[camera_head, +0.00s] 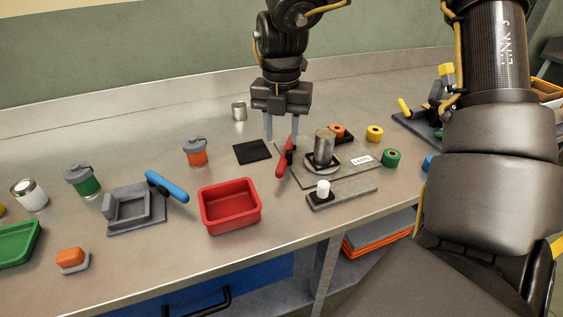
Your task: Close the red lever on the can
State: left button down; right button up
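The red lever (284,167) stands tilted at the left side of a grey plate (345,175), its upper end close to my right gripper. A bare metal can (323,148) stands upright in a round holder on that plate, just right of the lever. My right gripper (282,136) points down behind and above the lever. Its two fingers are apart with nothing between them. The right fingertip overlaps the lever's upper end in this view, and I cannot tell whether they touch. My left gripper is not in view.
A red bin (230,205), a grey fixture with a blue lever (167,186) and an orange-bodied container (195,151) stand to the left. A grey block with a white knob (323,187) lies in front of the plate. Green, yellow and orange rings sit at right.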

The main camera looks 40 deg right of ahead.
aim_at(282, 163)
notch_tip(282, 163, down, 9)
jog(key=shift+r, duration=0.15)
grip_shut()
dwell(0.4)
